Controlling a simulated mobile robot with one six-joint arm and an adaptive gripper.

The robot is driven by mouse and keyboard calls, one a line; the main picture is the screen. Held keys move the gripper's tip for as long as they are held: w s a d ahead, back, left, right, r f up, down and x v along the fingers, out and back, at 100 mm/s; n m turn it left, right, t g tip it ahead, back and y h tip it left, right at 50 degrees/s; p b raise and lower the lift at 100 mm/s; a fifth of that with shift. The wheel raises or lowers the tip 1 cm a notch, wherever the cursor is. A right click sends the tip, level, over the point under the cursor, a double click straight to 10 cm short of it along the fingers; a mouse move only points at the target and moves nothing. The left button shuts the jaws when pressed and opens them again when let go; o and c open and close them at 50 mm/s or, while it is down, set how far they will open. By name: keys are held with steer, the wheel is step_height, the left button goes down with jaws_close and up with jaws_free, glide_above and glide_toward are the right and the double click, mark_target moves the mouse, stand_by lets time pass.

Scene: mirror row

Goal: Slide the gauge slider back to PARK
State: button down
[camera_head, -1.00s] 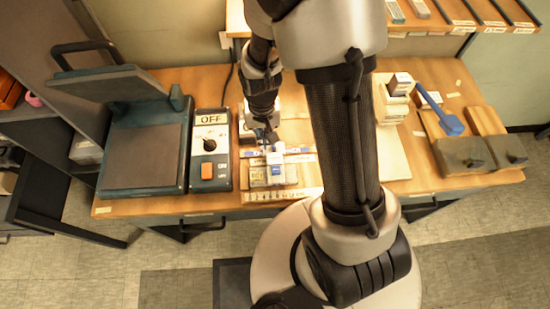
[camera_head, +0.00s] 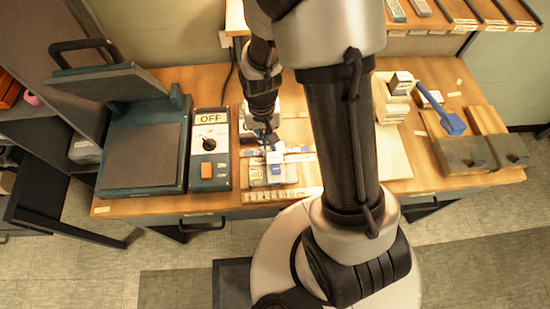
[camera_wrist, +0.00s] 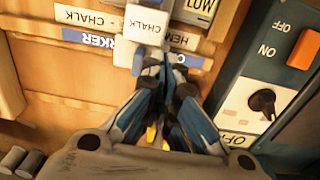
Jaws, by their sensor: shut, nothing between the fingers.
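A white block labelled CHALK (camera_wrist: 146,24) with a blue part below it sits across the label strips in the wrist view. It also shows as a small white-and-blue piece (camera_head: 275,157) in the head view. It may be the gauge slider; I cannot tell for sure. My gripper (camera_wrist: 158,62) is shut and empty, its fingertips right beside the block's lower edge; I cannot tell whether they touch. In the head view my gripper (camera_head: 268,138) is just behind the block. No PARK mark is readable.
A switch box marked OFF (camera_head: 209,150), with a dark knob and an orange switch, stands left of the slider area. A dark press with a raised lid (camera_head: 145,150) is further left. My arm hides the bench right of the slider. A blue-handled tool (camera_head: 453,124) lies at the right.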

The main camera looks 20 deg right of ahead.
steer(key=shift+f+b, duration=0.8)
steer(key=shift+f, duration=0.35)
steer(key=shift+s+d, duration=0.75)
steer(key=shift+d, duration=1.65)
steer(key=shift+s+d, duration=0.8)
steer(key=shift+d, duration=1.65)
steer(key=shift+s+d, duration=0.75)
steer(key=shift+d, duration=1.65)
steer(key=shift+s+d, duration=0.15)
steer(key=shift+d, duration=0.2)
steer(key=shift+r, duration=0.1)
step_height(320, 180, up, 7)
steer(key=a+p, duration=0.1)
steer(key=p, duration=0.4)
steer(key=shift+w+p, duration=0.2)
steer(key=shift+p, duration=0.2)
steer(key=shift+a, duration=0.1)
